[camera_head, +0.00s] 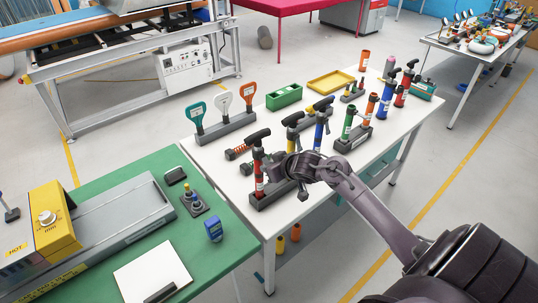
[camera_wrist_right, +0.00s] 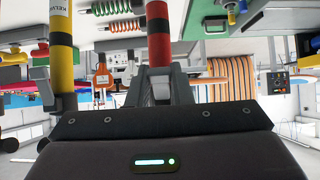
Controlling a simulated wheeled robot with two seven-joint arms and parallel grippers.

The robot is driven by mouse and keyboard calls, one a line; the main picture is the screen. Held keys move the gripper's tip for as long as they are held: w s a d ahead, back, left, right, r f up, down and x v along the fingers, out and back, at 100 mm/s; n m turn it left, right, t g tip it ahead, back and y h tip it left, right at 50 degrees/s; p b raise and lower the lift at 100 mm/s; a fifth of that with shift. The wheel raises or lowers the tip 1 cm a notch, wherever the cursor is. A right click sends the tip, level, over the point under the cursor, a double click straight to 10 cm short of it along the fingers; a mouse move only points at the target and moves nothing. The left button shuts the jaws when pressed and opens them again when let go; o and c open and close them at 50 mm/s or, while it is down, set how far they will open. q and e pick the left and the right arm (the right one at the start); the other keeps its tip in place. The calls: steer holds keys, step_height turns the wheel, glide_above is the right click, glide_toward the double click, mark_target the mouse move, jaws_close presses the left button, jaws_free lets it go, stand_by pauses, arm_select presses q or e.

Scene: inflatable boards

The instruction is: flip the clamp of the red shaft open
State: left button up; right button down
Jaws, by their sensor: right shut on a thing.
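The red shaft (camera_head: 259,180) stands upright with a black handle in a dark grey base (camera_head: 272,194) near the front of the white table. In the right wrist view the red shaft (camera_wrist_right: 159,48) rises straight ahead of my gripper. Its grey clamp (camera_wrist_right: 160,88) sits between the two fingers. My right gripper (camera_head: 272,164) reaches in from the right at the shaft, and its fingers (camera_wrist_right: 160,95) are shut on the clamp. The gripper's dark body covers the lower part of the wrist view and hides what is below. My left gripper is in neither view.
A yellow shaft (camera_head: 292,138) and a blue shaft (camera_head: 319,132) stand close behind my right gripper. More pumps (camera_head: 348,124) fill the table's right side. A green table (camera_head: 130,185) adjoins on the left.

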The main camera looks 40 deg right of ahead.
steer(key=shift+r+g, duration=0.55)
steer(key=shift+g, duration=0.35)
steer(key=g, duration=0.3)
steer(key=shift+r, duration=0.4)
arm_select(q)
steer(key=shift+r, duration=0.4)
arm_select(e)
steer(key=shift+s+r+g+h, duration=0.1)
steer(key=shift+g+h, duration=0.2)
steer(key=shift+g, duration=0.5)
steer(key=c, duration=1.3)
jaws_free()
